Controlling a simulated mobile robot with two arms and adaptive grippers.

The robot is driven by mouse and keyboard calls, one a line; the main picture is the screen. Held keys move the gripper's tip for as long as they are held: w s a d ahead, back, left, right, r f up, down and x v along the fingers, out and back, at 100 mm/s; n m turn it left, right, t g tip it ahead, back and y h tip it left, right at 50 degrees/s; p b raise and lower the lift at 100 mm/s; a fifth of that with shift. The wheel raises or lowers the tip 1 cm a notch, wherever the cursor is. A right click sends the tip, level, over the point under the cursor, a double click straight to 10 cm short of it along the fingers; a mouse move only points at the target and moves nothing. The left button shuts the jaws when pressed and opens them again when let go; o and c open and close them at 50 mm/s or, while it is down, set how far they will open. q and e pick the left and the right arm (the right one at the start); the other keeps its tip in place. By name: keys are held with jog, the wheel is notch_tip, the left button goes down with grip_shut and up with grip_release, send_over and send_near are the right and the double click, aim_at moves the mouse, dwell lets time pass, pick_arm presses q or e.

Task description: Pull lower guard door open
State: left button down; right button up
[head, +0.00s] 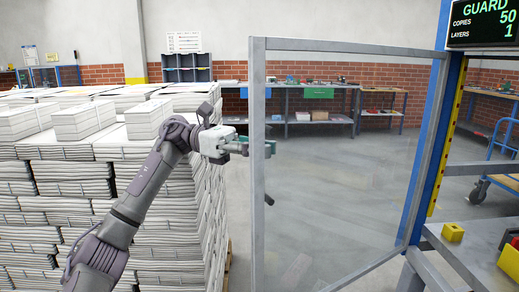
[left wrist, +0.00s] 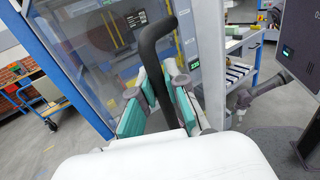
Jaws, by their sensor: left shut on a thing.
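The guard door (head: 345,165) is a clear panel in a grey metal frame. In the head view it stands swung out at an angle from the blue post on its right. Its black bar handle (left wrist: 154,45) rises between my left fingers in the left wrist view. My left gripper (head: 262,148) is at the door's free edge, partly behind the clear panel. In the left wrist view its teal finger pads (left wrist: 160,110) are on both sides of the handle, closed on it. Another arm, seemingly my right, shows small at the right there; its jaw opening is unclear.
Stacks of newspapers (head: 110,180) fill the left side close to my left arm. A blue post (head: 430,150) with a counter display (head: 482,22) stands at the right, above a grey table (head: 470,250). Workbenches (head: 300,105) line the back wall. The floor behind the panel is clear.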

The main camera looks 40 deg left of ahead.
pick_arm(q)
jog(key=shift+f, duration=0.15)
jog(key=c, duration=1.2)
grip_release()
